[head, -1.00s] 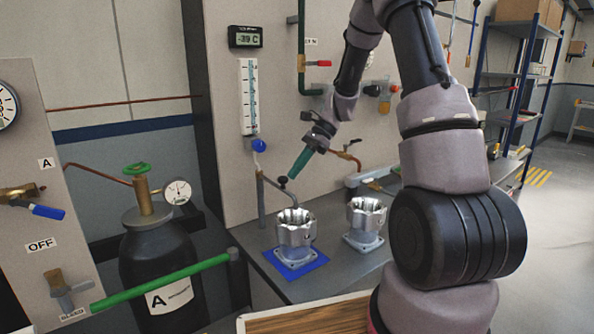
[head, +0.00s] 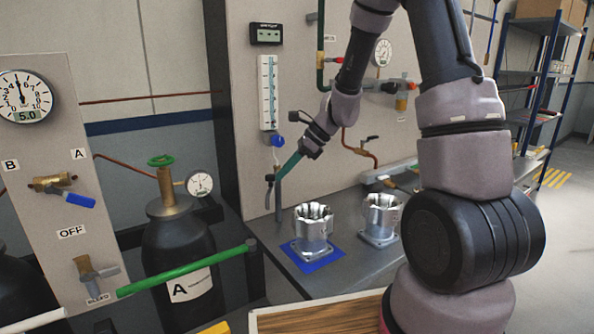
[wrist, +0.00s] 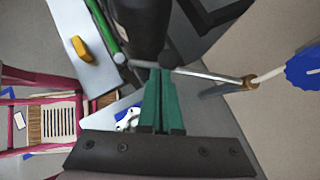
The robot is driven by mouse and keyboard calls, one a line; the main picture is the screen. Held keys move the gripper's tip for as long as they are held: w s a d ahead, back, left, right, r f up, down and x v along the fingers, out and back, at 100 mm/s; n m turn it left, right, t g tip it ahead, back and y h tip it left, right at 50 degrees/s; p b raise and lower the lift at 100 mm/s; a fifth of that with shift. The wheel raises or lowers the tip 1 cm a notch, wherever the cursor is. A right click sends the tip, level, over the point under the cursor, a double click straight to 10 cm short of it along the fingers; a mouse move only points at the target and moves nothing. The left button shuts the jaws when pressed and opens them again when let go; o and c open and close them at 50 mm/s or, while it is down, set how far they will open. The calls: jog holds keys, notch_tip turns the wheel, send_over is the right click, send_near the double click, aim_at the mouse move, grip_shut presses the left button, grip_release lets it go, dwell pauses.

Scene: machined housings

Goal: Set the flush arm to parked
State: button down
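The flush arm (head: 270,191) is a thin bent metal tube with a small black knob. Whether the knob sits between the tips is hidden.
A second housing (head: 381,216) stands to the right on the bench. A green bar (head: 187,269) and a dark gas cylinder (head: 180,240) are at the left. A blue-handled valve (head: 278,140) is on the panel behind the arm.

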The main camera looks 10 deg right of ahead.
jog(key=w+a+m+t+h, duration=0.1)
jog(key=w+a+m+t, duration=0.2)
jog(key=a, duration=0.9)
jog(key=shift+w+a+m, duration=0.15)
jog(key=shift+w+m, duration=0.65)
jog(key=shift+w, duration=0.9)
